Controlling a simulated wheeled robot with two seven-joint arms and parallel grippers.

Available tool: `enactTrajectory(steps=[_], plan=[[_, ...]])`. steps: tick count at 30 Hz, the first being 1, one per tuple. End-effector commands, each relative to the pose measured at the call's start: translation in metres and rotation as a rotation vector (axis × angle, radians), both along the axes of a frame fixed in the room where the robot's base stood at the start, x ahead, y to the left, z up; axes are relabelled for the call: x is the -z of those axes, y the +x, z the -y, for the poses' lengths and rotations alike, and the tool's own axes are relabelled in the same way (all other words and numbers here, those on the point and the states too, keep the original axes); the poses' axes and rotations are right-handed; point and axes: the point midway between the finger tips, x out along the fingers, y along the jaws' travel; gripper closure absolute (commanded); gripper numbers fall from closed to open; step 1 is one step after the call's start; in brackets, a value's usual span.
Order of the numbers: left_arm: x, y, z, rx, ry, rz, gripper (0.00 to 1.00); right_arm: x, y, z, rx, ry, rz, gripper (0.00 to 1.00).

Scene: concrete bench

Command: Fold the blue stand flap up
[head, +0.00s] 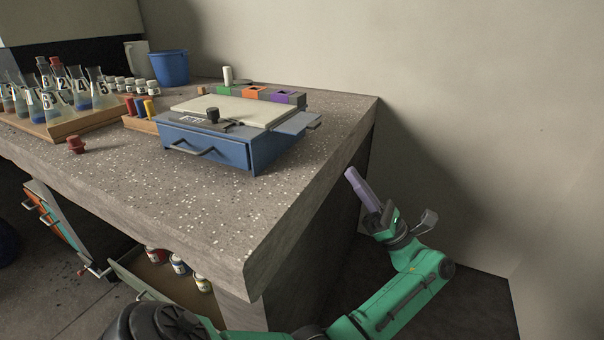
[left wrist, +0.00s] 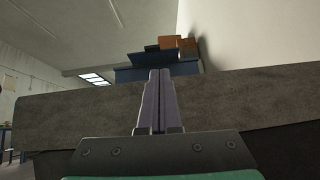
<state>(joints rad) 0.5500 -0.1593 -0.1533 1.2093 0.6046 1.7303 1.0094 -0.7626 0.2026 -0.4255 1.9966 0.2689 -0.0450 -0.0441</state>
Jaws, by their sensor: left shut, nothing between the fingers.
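The blue stand (head: 207,148) is a blue box with a pale top, a grey front handle and a black knob, standing on the bench near its right edge. Its flap (head: 297,123) is a flat blue-grey plate sticking out level from the right side, with a small grey piece at its outer end. In the left wrist view the flap (left wrist: 163,56) appears beyond the bench edge, above the fingers. My left gripper (head: 349,173) is shut and empty, off the bench's right side, below and to the right of the flap, apart from it. My right gripper is out of view.
The speckled bench (head: 200,205) has clear room in front of the stand. Orange and purple blocks (head: 255,92) sit behind its top. Numbered flasks (head: 98,88), a blue bucket (head: 169,68) and a red stopper (head: 76,145) are to the left. A wall (head: 480,110) rises at right.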

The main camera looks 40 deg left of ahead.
Motion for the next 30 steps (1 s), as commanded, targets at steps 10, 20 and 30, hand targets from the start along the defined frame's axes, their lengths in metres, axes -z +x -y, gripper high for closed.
enactTrajectory(steps=[10,20,30], plan=[[-0.001,-0.007,-0.002,-0.006,-0.021,0.058,1.0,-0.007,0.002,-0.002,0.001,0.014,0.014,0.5],[-0.033,-0.018,-0.032,-0.009,-0.019,0.058,1.0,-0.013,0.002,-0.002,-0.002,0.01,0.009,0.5],[-0.069,-0.03,-0.067,-0.006,-0.019,0.052,1.0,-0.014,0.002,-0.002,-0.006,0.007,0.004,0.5]])
